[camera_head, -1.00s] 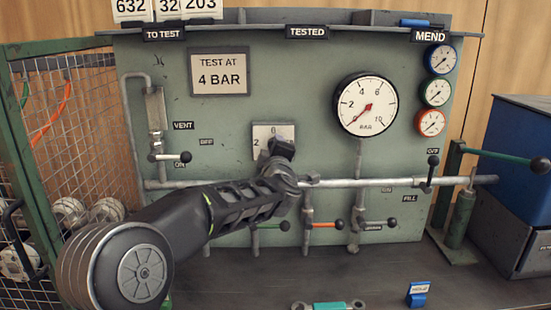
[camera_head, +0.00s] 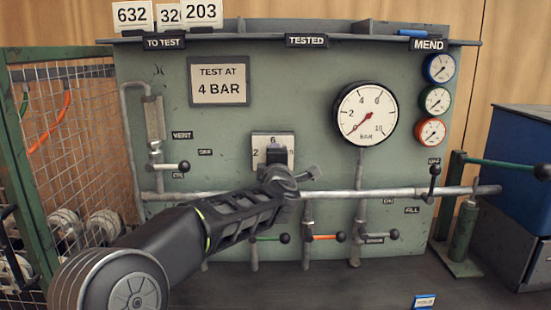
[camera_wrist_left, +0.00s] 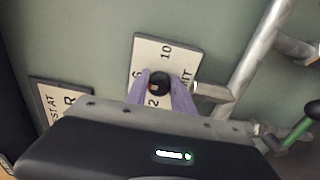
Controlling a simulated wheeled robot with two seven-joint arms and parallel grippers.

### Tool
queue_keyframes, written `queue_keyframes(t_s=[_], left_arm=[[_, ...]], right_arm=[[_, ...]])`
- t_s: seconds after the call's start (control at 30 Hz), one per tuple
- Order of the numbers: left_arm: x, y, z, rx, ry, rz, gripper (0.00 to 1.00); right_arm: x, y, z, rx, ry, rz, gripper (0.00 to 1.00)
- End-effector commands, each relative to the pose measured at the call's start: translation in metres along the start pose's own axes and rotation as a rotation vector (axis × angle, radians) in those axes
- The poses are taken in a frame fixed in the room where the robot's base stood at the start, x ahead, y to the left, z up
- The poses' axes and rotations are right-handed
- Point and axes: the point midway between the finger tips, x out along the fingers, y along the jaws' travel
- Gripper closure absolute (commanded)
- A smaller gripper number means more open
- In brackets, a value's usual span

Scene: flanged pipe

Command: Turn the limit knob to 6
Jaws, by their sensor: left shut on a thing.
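The limit knob (camera_wrist_left: 160,82) is a dark round knob with a small red mark, on a white scale plate (camera_wrist_left: 178,52). In the wrist view the figures 6, 10 and 2 show around it. I cannot tell exactly which figure the knob points at. My left gripper (camera_wrist_left: 160,92) has its purple fingers on both sides of the knob and is shut on it. In the head view the plate (camera_head: 259,139) shows the 6 at top and a 2 at left, while my left gripper (camera_head: 277,156) hides the knob. My right gripper is not in view.
A horizontal pipe (camera_head: 400,193) runs just below the gripper, with several lever valves (camera_head: 322,237) beneath. The pressure gauge (camera_head: 365,113) is at right, its red needle at the low end. A "TEST AT 4 BAR" sign (camera_head: 219,81) hangs at left. A wire cage (camera_head: 65,150) stands far left.

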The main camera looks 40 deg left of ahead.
Motion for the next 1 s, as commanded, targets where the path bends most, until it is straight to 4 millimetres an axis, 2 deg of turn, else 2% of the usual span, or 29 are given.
queue_keyframes(t_s=[0.07, 0.1, 0.33, 0.67, 0.77, 1.0], left_arm=[[0.0, -0.001, 0.0, 0.001, 0.001, -0.001, 1.0], [0.0, -0.001, 0.0, 0.001, 0.001, -0.001, 0.67], [0.0, -0.001, 0.0, 0.001, 0.0, -0.001, 0.49], [-0.003, 0.0, 0.0, 0.001, 0.0, 0.0, 0.49], [-0.011, 0.001, 0.0, 0.001, -0.001, 0.0, 0.49], [-0.049, 0.001, 0.0, 0.0, -0.001, 0.0, 0.49]], right_arm=[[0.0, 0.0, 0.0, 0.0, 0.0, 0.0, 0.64], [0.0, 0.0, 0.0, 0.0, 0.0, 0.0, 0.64], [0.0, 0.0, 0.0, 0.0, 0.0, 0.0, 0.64], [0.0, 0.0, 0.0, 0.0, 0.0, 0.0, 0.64], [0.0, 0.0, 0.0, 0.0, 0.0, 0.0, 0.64], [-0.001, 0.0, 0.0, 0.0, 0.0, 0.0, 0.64]])
